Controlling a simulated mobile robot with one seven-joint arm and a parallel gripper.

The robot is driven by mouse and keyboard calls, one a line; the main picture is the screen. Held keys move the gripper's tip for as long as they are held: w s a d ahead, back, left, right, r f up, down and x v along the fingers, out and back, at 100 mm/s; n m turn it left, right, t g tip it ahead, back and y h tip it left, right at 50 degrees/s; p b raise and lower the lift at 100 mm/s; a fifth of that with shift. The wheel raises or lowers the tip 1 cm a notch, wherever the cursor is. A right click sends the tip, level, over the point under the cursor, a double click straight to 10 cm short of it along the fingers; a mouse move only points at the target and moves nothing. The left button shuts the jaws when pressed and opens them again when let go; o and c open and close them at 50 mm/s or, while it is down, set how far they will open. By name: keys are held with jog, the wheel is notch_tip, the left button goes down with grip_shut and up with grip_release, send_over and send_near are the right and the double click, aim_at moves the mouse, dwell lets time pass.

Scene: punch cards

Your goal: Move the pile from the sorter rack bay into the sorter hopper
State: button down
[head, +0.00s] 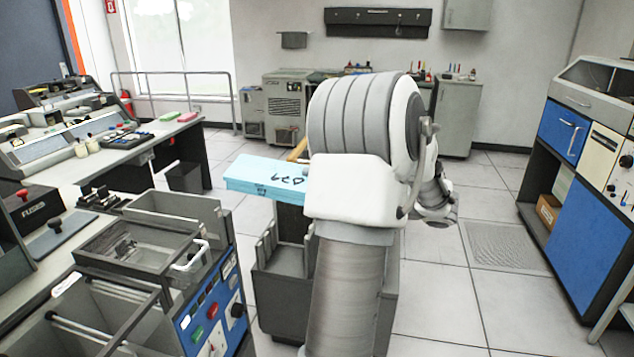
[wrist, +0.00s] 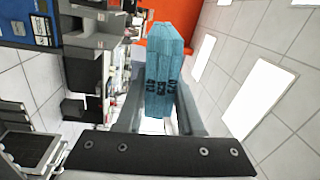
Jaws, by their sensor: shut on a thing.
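A light blue pile of cards (head: 262,178) with dark markings is up in the air, left of my arm in the head view. In the wrist view the pile (wrist: 165,65) stands between the two fingers of my gripper (wrist: 161,98), which is shut on it. My arm hides the gripper in the head view. A grey rack with upright dividers (head: 268,268) stands on the floor below the pile, partly behind my arm. A grey machine with a blue control panel (head: 215,310) stands at front left. A clear-topped tray with a white handle (head: 140,250) is on it; I cannot tell whether this is the sorter hopper.
A long desk (head: 150,146) with equipment and small card piles runs along the left. A blue and cream cabinet (head: 580,200) stands at the right. A grey bin (head: 187,178) stands by the desk. The tiled floor right of my arm is free.

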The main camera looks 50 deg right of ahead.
jog(key=shift+f, duration=1)
jog(key=shift+r+p, duration=0.15)
jog(key=shift+p, duration=0.3)
jog(key=shift+m+g+h+p, duration=0.3)
jog(key=shift+m+g+p, duration=0.35)
jog(key=shift+p, duration=1.65)
jog(key=shift+f, duration=0.2)
jog(key=shift+w+d+f+b, duration=0.15)
jog(key=shift+d+f, duration=0.15)
jog(key=shift+f, duration=0.5)
jog(key=shift+w+d+f+b, duration=0.1)
jog(key=shift+d+f+b, duration=0.15)
jog(key=shift+f, duration=0.6)
jog(key=shift+w+d+f+b, duration=0.1)
jog(key=shift+d+f, duration=0.2)
jog(key=shift+f, duration=0.5)
